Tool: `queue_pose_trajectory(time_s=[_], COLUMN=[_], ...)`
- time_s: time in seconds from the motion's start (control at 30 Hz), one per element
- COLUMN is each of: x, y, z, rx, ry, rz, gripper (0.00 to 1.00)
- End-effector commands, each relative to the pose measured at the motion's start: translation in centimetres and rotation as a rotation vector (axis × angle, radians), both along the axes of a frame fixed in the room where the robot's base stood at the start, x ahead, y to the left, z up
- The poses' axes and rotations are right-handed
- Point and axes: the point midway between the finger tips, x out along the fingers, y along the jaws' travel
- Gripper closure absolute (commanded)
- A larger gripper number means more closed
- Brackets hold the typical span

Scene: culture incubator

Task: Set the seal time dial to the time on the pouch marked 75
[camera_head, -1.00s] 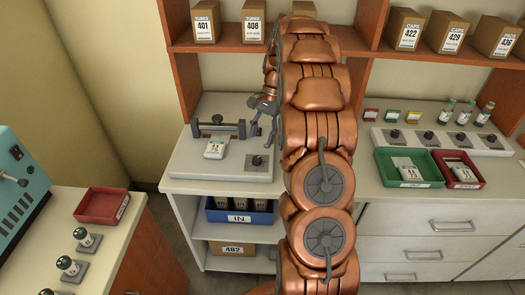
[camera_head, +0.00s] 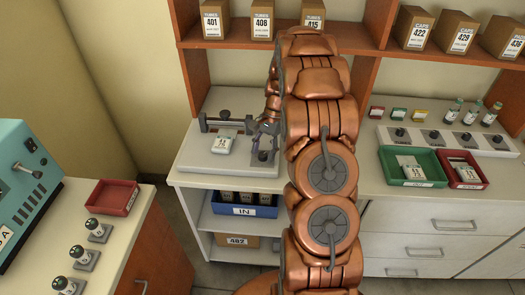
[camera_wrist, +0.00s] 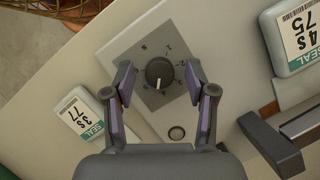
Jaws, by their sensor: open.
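The seal time dial is a dark round knob (camera_wrist: 158,73) on a grey plate (camera_wrist: 150,48) in the wrist view. My gripper (camera_wrist: 160,78) is open, with one finger on each side of the knob and gaps between. The white pouch marked 75 (camera_wrist: 296,35) reads "4 s" and lies at the upper right. It appears to be the pouch on the sealer in the head view (camera_head: 224,142). My gripper (camera_head: 265,143) is over the dial plate there.
Another pouch (camera_wrist: 80,118), marked 77 and "3 s", lies left of the dial in the wrist view. A small round button (camera_wrist: 176,132) sits beside the dial plate. The sealer bar (camera_head: 226,125) stands behind the pouch in the head view.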

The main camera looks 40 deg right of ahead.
Motion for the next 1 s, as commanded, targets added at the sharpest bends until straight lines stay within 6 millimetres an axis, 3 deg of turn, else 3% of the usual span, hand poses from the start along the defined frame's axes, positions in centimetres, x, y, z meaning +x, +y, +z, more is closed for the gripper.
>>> queue_pose_trajectory(time_s=[0.1, 0.63, 1.0], x=[0.01, 0.04, 0.32], y=[-0.01, -0.02, -0.05], z=[0.01, 0.03, -0.50], rx=[0.000, -0.001, -0.004], ry=[0.000, -0.001, -0.007], rz=[0.000, 0.000, 0.122], gripper=[0.46, 1.00, 1.00])
